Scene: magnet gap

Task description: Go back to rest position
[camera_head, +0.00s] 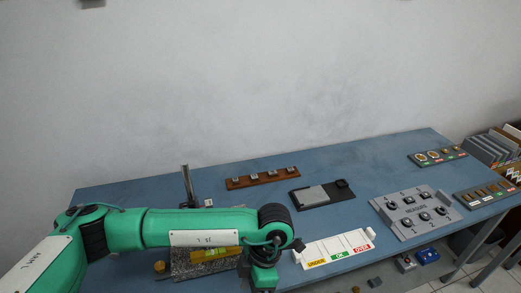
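My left arm (190,228) is green and reaches in from the left, across the front of the blue table (130,196). Its wrist (264,275) bends down near the bottom edge, left of a white board with yellow, green and red labels (332,248). The fingers of my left gripper are cut off below the frame, so I cannot see whether they hold anything. My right arm and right gripper do not show.
A granite block (204,270) with a yellow level (214,255) lies partly behind my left arm. A wooden rack (262,178), a black tray (322,194) and a grey panel (414,212) with several black parts stand on the table. The table's back left is mostly clear.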

